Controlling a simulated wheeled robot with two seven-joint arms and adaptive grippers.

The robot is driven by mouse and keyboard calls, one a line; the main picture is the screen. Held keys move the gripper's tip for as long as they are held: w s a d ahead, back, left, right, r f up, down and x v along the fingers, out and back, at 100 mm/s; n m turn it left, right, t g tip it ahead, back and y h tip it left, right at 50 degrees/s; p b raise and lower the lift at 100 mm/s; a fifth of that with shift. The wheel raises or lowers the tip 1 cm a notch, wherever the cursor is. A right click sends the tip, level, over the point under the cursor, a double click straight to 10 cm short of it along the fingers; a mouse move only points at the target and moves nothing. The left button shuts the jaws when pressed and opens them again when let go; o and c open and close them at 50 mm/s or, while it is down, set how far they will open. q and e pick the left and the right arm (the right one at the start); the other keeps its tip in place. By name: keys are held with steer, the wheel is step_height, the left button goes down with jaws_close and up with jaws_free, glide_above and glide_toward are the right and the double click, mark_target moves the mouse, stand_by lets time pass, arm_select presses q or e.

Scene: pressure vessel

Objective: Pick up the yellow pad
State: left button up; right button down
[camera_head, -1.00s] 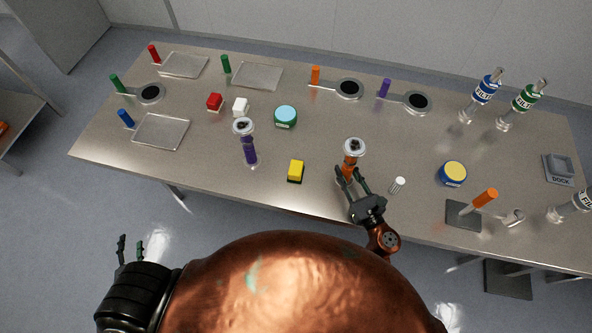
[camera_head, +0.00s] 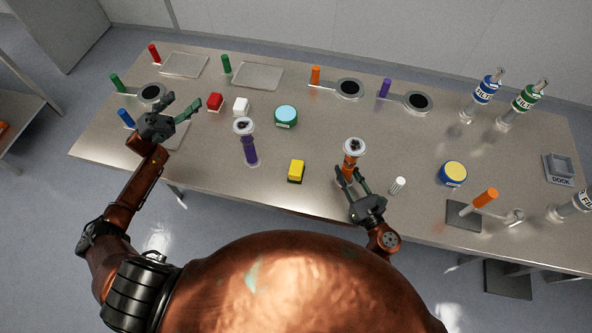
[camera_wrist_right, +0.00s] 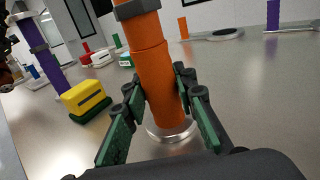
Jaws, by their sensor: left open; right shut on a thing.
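The yellow pad (camera_head: 296,170) sits on the table near its front edge, between the purple-handled tool and my right gripper. In the right wrist view the yellow pad (camera_wrist_right: 84,97) shows a dark green base and stands left of the orange handle. My left gripper (camera_head: 184,108) is open and empty over the left part of the table, near the blue-handled tray, well left of the pad. My right gripper (camera_head: 350,178) is shut on the upright orange-handled tool (camera_head: 350,165). Its orange handle (camera_wrist_right: 158,80) stands between the green fingers in the wrist view.
The purple-handled tool (camera_head: 248,150) stands left of the pad. Bare table surrounds the pad.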

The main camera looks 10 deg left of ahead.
arm_select(q)
steer(key=s+d+f+m+g+y, duration=0.2)
steer(key=d+g+y, duration=0.45)
steer(key=d, duration=0.95)
steer(key=s+d+f+m+g+y, duration=0.15)
steer(key=d+g+y, duration=0.25)
steer(key=d+g, duration=0.85)
steer(key=n+t+y, duration=0.4)
steer(key=t+y, duration=0.7)
steer(key=y, duration=0.3)
glide_above(296, 167)
step_height(296, 167, down, 10)
steer(key=f, duration=0.6)
steer(key=shift+s+f, duration=0.1)
steer(key=shift+s, duration=0.2)
steer(key=shift+w+f, duration=0.15)
steer(key=shift+f, duration=1.2)
steer(key=shift+w+f, duration=0.15)
steer(key=shift+f, duration=1.15)
steer(key=shift+c, duration=0.3)
